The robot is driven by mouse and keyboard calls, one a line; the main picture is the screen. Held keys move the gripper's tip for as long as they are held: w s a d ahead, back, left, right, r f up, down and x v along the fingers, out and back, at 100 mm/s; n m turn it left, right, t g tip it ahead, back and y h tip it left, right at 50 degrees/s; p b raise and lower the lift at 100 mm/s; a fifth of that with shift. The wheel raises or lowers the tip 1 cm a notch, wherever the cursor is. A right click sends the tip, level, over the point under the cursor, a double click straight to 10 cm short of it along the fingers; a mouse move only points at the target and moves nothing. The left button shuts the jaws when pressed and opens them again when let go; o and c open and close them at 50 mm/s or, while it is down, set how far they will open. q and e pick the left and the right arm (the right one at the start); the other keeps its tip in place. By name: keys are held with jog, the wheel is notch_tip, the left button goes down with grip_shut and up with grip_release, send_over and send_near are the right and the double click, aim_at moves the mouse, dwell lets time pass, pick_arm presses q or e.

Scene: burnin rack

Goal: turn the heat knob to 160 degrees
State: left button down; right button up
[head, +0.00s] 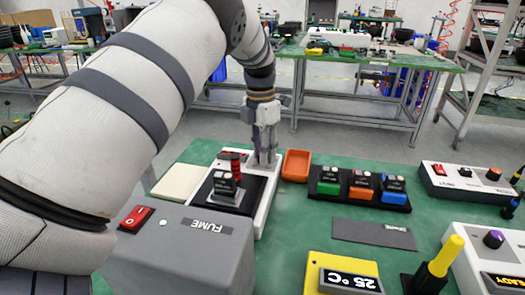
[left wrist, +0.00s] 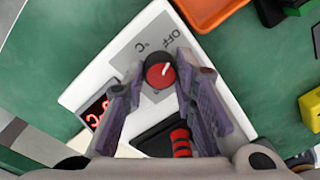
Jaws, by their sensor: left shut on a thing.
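The heat unit (head: 263,196) is a white box on the green bench, with a black socket block and a red-and-black handle (head: 235,165) on it. My left gripper (head: 266,158) points down over the unit's far end. In the left wrist view, the heat knob (left wrist: 158,74) is red on a dark base, and my left gripper (left wrist: 160,82) has a finger at each side of it, shut on it. A red-lit display (left wrist: 96,110) is partly hidden by a finger. My right gripper is not in view.
An orange tray (head: 296,166) stands right beside the unit. A grey FUME box (head: 185,250) is in front. A black rack (head: 358,198) with green, orange and blue modules is to the right. A yellow 25 °C display (head: 345,275) is near the front edge.

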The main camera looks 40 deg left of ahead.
pick_arm(q)
jog(key=m, duration=0.8)
jog(key=shift+w, duration=0.1)
jog(key=m, duration=0.8)
jog(key=shift+y, duration=0.3)
jog(key=m, duration=0.7)
jog(key=shift+d+p, duration=0.1)
jog(key=shift+p, duration=0.3)
jog(key=m, duration=0.3)
jog(key=shift+m, duration=0.4)
jog(key=shift+m+y, duration=0.3)
jog(key=shift+m, duration=1.5)
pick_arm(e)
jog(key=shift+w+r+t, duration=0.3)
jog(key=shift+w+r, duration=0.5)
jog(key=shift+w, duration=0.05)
